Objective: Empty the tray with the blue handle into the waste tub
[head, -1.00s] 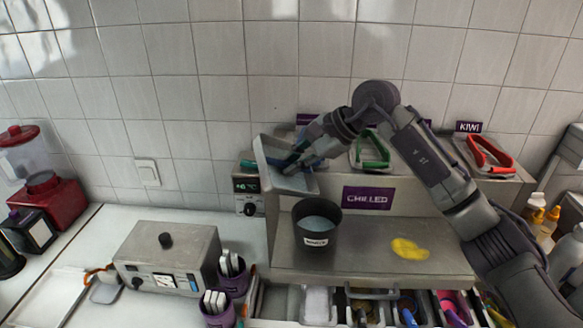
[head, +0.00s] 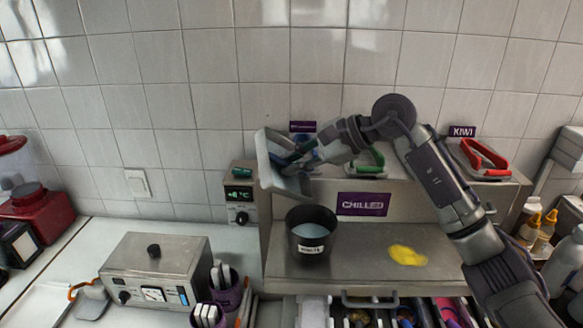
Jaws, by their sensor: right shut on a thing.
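A grey tray (head: 268,160) is held up on its side above the chilled cabinet, steeply tilted, with its lower edge near the waste tub's rim. My right gripper (head: 304,152) is shut on its blue handle, which the fingers partly hide. The black waste tub (head: 312,246) with a white label stands upright on the steel counter below and slightly right of the tray. A pale blue-grey surface shows inside the tub. I cannot tell whether anything is left in the tray. My left gripper is not in view.
A green-handled tray (head: 370,166) and a red-handled tray (head: 485,158) sit on the cabinet top. A yellow spill (head: 407,255) lies on the steel counter (head: 350,262). A steel appliance (head: 155,268) and purple cups (head: 228,292) stand left.

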